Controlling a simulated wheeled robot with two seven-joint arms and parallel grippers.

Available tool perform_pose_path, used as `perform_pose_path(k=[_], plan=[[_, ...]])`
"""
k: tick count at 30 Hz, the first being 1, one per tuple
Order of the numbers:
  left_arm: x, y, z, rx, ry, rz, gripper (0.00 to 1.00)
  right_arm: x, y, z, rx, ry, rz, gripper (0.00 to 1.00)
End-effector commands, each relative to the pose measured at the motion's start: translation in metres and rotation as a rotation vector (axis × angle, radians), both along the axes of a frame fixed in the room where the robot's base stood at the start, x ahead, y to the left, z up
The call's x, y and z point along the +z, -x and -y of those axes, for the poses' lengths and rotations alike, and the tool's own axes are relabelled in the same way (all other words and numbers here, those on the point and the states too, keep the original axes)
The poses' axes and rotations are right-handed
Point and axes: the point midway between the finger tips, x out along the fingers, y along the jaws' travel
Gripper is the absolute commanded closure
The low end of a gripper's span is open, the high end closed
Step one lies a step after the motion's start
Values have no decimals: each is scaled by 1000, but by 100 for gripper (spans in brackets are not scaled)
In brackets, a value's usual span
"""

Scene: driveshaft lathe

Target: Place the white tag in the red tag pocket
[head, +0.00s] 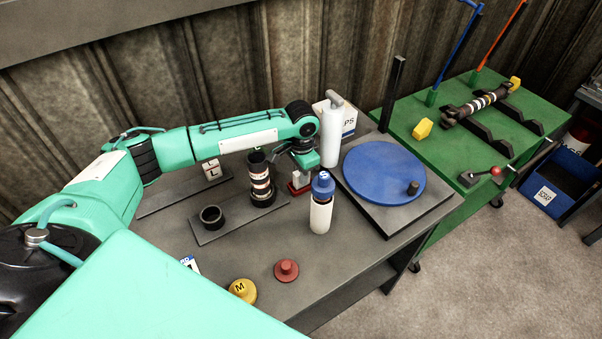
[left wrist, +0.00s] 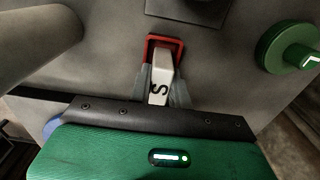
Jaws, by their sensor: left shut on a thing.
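The white tag (left wrist: 161,77), marked with a black S, is between the fingers of my left gripper (left wrist: 160,92) in the left wrist view. Its far end lies over the opening of the red tag pocket (left wrist: 179,43); I cannot tell how deep it sits. In the head view the red tag pocket (head: 299,190) stands on the grey bench, with the white tag (head: 299,176) upright at it. My left gripper (head: 303,162) is just above, its fingers mostly hidden. My right gripper is not in view.
A black-and-white banded shaft part (head: 260,178) stands left of the pocket. A blue-capped white bottle (head: 321,215) stands close in front and a white bottle (head: 332,135) behind. A blue turntable (head: 384,172) is at right. A red knob (head: 286,270) and yellow knob (head: 242,290) lie nearer.

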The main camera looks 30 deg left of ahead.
Motion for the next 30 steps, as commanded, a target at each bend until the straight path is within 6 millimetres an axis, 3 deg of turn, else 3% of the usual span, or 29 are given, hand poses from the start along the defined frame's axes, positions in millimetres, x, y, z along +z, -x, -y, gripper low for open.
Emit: perform_pose_path(k=[12, 13, 16, 26, 30], plan=[[-11, 0, 0, 0, 0, 0, 100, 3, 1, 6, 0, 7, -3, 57], [-11, 0, 0, 0, 0, 0, 77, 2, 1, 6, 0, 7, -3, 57], [-11, 0, 0, 0, 0, 0, 59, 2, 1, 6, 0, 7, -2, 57], [-8, 0, 0, -1, 0, 1, 59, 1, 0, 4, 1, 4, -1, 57], [8, -1, 0, -1, 0, 4, 59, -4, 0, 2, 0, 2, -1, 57]])
